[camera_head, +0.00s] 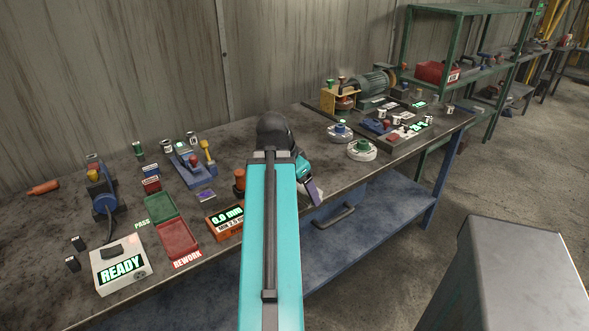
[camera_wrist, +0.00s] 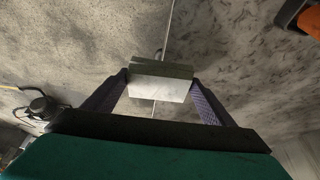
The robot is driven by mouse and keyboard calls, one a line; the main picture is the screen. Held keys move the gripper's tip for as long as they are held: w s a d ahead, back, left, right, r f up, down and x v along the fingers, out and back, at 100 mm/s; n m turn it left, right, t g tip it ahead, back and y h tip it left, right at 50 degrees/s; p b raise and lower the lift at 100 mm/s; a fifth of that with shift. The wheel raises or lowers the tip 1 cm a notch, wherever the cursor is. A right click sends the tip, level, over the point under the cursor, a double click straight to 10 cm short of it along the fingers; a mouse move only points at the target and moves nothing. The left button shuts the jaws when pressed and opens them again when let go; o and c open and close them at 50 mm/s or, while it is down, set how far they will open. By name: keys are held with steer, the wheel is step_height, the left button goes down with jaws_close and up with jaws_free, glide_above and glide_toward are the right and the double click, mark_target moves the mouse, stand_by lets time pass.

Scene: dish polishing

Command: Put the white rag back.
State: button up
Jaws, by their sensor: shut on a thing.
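My gripper (camera_wrist: 161,78) is shut on the white rag (camera_wrist: 160,86), a pale block-like piece between the two purple fingers in the wrist view. In the head view my gripper (camera_head: 314,191) is near the front edge of the workbench (camera_head: 330,177), right of the orange display box. My teal arm hides part of the bench there, and the rag is mostly hidden in that view. I cannot tell whether the rag touches the bench.
Two white round pieces with knobs, one nearer (camera_head: 361,151) and one farther (camera_head: 340,133), stand right of my gripper. The orange display box (camera_head: 225,221), red tray (camera_head: 177,239) and green tray (camera_head: 160,206) are left. A grey cabinet (camera_head: 510,270) stands front right.

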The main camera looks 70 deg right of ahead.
steer(key=shift+w+d+r+p, duration=0.15)
steer(key=shift+d+p, duration=0.05)
steer(key=shift+p, duration=0.85)
steer(key=w+d+p, duration=0.1)
steer(key=d+p, duration=0.1)
steer(key=p, duration=0.2)
steer(key=shift+w+d+p, duration=0.15)
steer(key=shift+p, duration=0.25)
steer(key=w+d+p, duration=0.1)
steer(key=d, duration=0.2)
steer(key=w+d+f+p, duration=0.1)
steer(key=w+d, duration=0.1)
steer(key=d, duration=0.1)
steer(key=w+d+p, duration=0.1)
steer(key=w+d, duration=0.1)
steer(key=d, duration=0.1)
steer(key=shift+w+d+f, duration=0.1)
steer(key=shift+w+f, duration=0.15)
steer(key=shift+f, duration=0.05)
steer(key=shift+f+p, duration=0.95)
steer(key=shift+f, duration=0.85)
steer(key=shift+f, duration=0.15)
steer(key=o, duration=1.3)
